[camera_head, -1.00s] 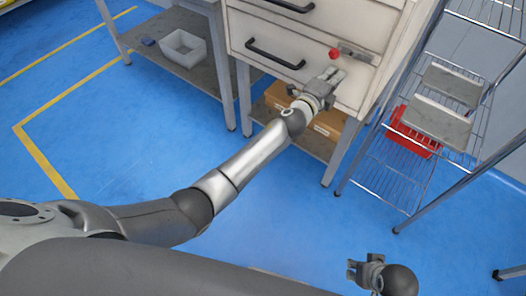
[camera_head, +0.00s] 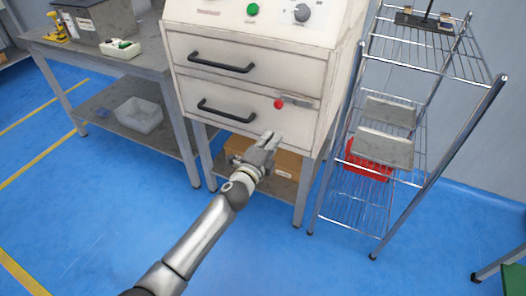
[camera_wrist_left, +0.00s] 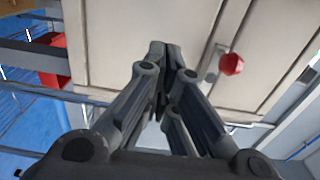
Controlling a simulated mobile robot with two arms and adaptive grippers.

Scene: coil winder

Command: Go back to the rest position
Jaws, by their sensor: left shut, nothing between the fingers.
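My left gripper (camera_head: 269,140) is shut and empty in the head view. It is in front of the lower part of the white cabinet (camera_head: 300,147), below the lower drawer's black handle (camera_head: 226,111). A red knob (camera_head: 279,103) sits to the right of that handle, above my gripper. In the left wrist view the closed fingers (camera_wrist_left: 165,55) point at the pale cabinet front (camera_wrist_left: 115,40), with the red knob (camera_wrist_left: 231,64) to their right. I cannot tell the exact gap to the cabinet. My right gripper is not in view.
A wire rack (camera_head: 345,213) with grey blocks (camera_head: 383,148) and a red bin (camera_head: 368,166) stands right of the cabinet. A grey workbench (camera_head: 95,59) with a clear bin (camera_head: 138,114) below stands left. Blue floor (camera_head: 110,210) is open in front.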

